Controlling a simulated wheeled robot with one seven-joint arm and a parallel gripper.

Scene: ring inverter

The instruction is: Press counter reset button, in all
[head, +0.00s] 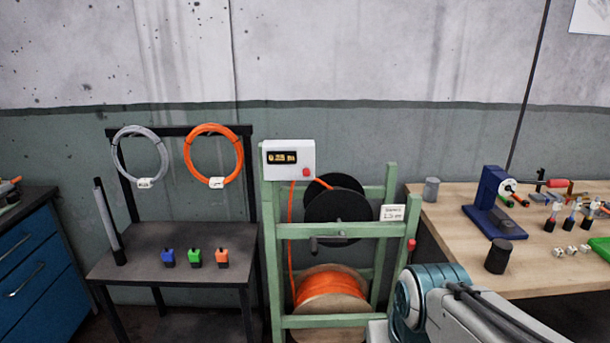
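A white counter box (288,159) sits on top of the green frame at its upper left. It has a small dark display (282,157) with yellow digits, too small to read. A red button (306,172) is on the box's lower right front. An orange cable runs down from below the box. My arm reaches in from the bottom right, in front of the green frame's right side. My gripper is not visible in the head view.
The green frame (330,230) holds a black reel (340,205) and an orange cable spool (330,285). A dark stand (140,268) with hanging coils is at left. A wooden workbench (455,235) with tools is at right; a blue cabinet (30,255) at far left.

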